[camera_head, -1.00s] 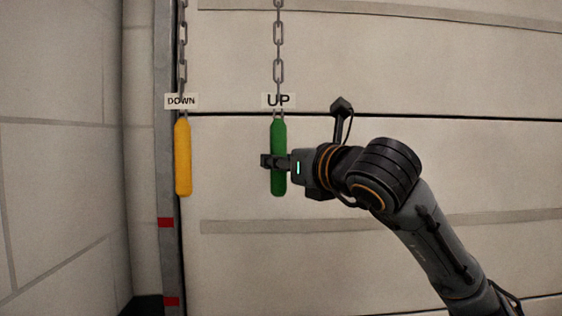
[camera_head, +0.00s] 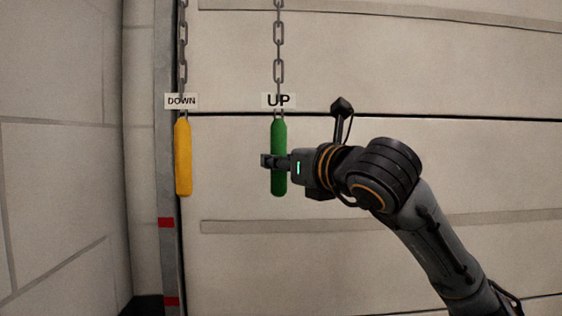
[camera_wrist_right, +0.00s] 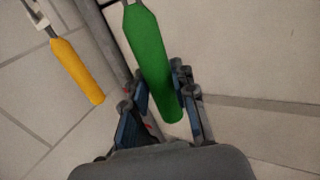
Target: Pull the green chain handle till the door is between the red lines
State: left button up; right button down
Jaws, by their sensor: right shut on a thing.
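The green chain handle (camera_head: 279,136) hangs upright from a chain below the "UP" label (camera_head: 278,100). My right gripper (camera_head: 270,161) comes from the right and is shut around its middle. In the right wrist view the green handle (camera_wrist_right: 153,60) lies between the two fingers (camera_wrist_right: 160,98). The door (camera_head: 380,170) is a pale panelled surface behind the handle, and its bottom edge is not in view. Two red lines, an upper one (camera_head: 166,222) and a lower one (camera_head: 171,301), mark the grey frame on the left. My left gripper is not in view.
A yellow handle (camera_head: 183,158) hangs left of the green one, under the "DOWN" label (camera_head: 181,101). It also shows in the right wrist view (camera_wrist_right: 77,70). A pale wall (camera_head: 60,180) stands at the far left. The space between the two handles is free.

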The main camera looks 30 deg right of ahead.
pick_arm(q)
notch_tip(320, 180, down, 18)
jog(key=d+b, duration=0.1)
jog(key=b, duration=1.8)
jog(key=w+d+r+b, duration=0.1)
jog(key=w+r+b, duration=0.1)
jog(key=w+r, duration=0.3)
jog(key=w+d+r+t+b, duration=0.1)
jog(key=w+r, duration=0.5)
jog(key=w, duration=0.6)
jog(key=shift+b, duration=0.7)
pick_arm(e)
notch_tip(320, 180, down, 24)
